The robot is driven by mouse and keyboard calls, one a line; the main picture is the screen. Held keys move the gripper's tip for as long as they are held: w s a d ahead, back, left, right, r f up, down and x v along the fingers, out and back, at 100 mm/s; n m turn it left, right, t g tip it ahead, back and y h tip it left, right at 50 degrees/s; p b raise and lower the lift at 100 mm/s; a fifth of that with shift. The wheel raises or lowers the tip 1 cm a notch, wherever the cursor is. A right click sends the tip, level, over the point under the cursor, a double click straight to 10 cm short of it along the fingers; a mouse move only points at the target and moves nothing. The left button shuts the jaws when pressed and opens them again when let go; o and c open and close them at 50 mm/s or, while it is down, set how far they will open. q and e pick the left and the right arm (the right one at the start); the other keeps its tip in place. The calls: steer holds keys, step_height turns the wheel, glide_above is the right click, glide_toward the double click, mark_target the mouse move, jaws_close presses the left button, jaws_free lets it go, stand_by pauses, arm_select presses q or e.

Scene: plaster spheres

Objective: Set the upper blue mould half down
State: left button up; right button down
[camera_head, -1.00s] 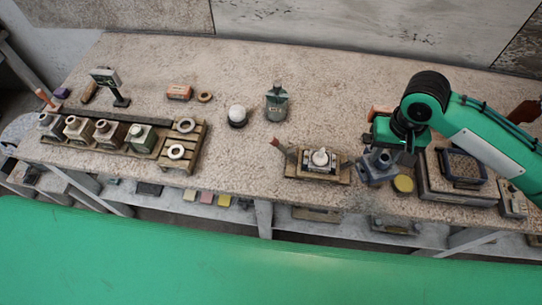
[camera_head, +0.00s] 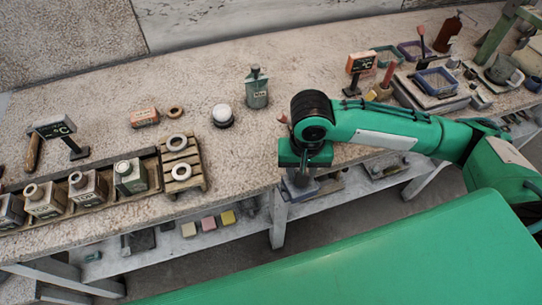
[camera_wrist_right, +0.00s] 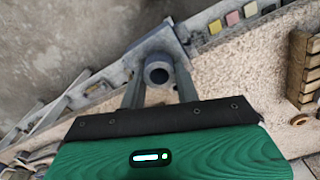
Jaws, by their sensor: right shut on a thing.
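My right gripper (camera_wrist_right: 158,88) is shut on the upper blue mould half (camera_wrist_right: 158,62), a grey-blue block with a round dark-holed neck. In the head view the mould half (camera_head: 299,187) hangs below my right gripper (camera_head: 303,166), at the front edge of the bench. In the wrist view it is between the two fingers with its neck facing the camera. I cannot tell whether it touches anything underneath. My left gripper is not in view.
A white sphere (camera_head: 222,114) and a grey can (camera_head: 257,92) stand behind. Bare bench lies between the pallet and my arm.

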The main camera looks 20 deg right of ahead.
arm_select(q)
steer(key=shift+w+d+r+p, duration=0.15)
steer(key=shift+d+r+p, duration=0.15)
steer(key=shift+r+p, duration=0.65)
arm_select(e)
steer(key=shift+m, duration=0.3)
steer(key=shift+w+a+f, duration=0.2)
steer(key=shift+w+f, duration=0.7)
steer(key=shift+w, duration=1.95)
steer(key=shift+w+a+f, duration=0.15)
steer(key=shift+w+f, duration=0.7)
steer(key=shift+w, duration=1.95)
steer(key=shift+w+a+f, duration=0.2)
steer(key=shift+w+f, duration=0.7)
steer(key=shift+w, duration=1.95)
arm_select(q)
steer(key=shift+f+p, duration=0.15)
steer(key=shift+p, duration=0.15)
arm_select(e)
steer(key=c, duration=1)
jaws_free()
steer(key=shift+f, duration=0.1)
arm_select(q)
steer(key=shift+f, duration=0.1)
